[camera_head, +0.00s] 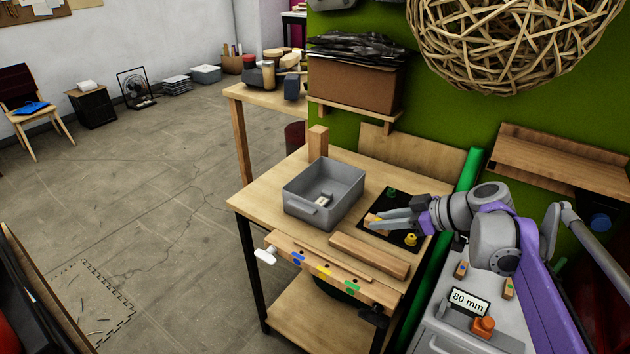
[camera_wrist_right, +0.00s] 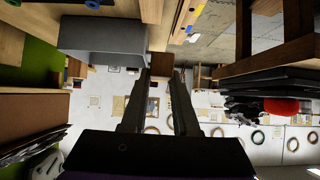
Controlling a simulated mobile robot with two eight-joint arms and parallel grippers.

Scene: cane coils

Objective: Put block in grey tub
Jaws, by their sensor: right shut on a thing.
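The grey tub (camera_head: 348,207) stands on the wooden workbench, open at the top, with a small pale item (camera_head: 323,201) inside. It also shows in the right wrist view (camera_wrist_right: 100,35). My right gripper (camera_head: 374,222) reaches in from the right over the black mat, just right of the tub. It is shut on a small wooden block (camera_head: 370,218), which also shows between the fingertips in the right wrist view (camera_wrist_right: 160,66). I cannot tell whether the block touches the mat. My left gripper is not in view.
A wooden bar (camera_head: 368,256) lies along the front of the workbench (camera_head: 262,203). An upright wooden post (camera_head: 318,140) stands behind the tub. A woven cane ball (camera_head: 515,45) hangs above right.

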